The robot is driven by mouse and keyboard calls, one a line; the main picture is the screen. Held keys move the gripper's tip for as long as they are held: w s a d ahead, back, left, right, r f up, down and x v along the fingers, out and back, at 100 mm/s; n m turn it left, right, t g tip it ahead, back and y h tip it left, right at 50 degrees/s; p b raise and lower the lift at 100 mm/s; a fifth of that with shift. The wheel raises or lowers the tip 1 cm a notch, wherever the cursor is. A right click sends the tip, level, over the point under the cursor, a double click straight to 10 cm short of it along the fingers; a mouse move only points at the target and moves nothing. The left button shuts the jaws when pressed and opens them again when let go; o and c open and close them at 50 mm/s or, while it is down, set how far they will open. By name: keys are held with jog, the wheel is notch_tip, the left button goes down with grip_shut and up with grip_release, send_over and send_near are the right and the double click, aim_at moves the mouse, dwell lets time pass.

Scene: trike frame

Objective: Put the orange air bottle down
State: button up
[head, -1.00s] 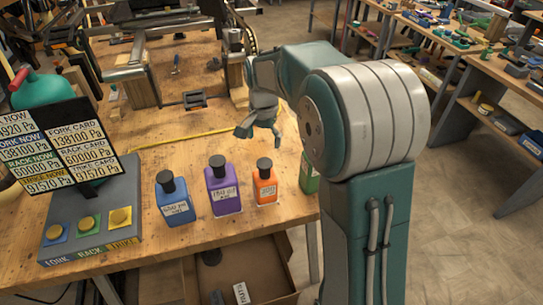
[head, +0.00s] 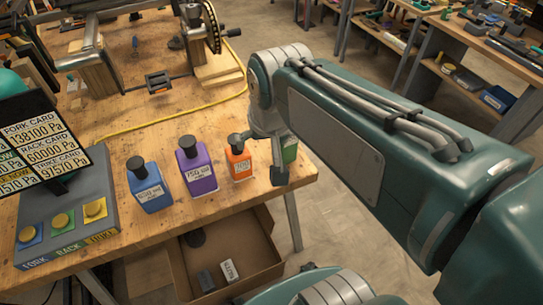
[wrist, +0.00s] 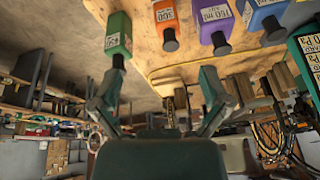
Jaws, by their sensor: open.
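The orange air bottle (head: 239,166) stands upright on the wooden bench, in the row with the blue bottle (head: 148,188), the purple bottle (head: 199,174) and the green bottle (head: 290,149). My gripper (head: 262,158) is at the row's right end, partly in front of the green bottle. In the wrist view my gripper (wrist: 159,100) has its fingers spread with nothing between them. That view looks inverted: the orange bottle (wrist: 167,20) is at the top, with the green bottle (wrist: 118,38) to its left, near one finger. I cannot tell whether that finger touches the green bottle.
A grey button panel (head: 66,222) and a pressure card board (head: 42,145) stand at the left. An open cardboard box (head: 262,262) is below the bench's front edge. A yellow hose (head: 165,121) lies behind the bottles, with bare wood around it.

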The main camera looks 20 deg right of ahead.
jog(key=s+f+n+t, duration=0.1)
jog(key=s+n, duration=0.1)
jog(key=s, duration=0.4)
jog(key=shift+s+f, duration=0.15)
jog(key=shift+s, duration=0.15)
dwell(2.9)
